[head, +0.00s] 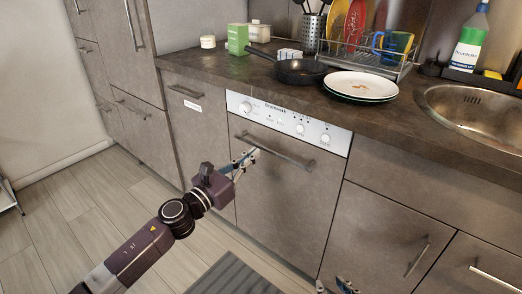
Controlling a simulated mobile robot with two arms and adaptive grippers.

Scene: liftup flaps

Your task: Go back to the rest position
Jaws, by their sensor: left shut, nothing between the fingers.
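My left gripper (243,163) comes in from the lower left and is shut with nothing held. Its tip is at the left part of the dishwasher handle (285,155); I cannot tell whether it touches. The dishwasher door (285,196) looks closed and upright under its white control panel (290,120). My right gripper (341,288) shows only as a small part at the bottom edge, low in front of the cabinets. Its fingers are too cut off to tell their state.
A sink (480,110) is at the right. Wooden floor (85,215) is clear at left; a grey mat (232,277) lies below.

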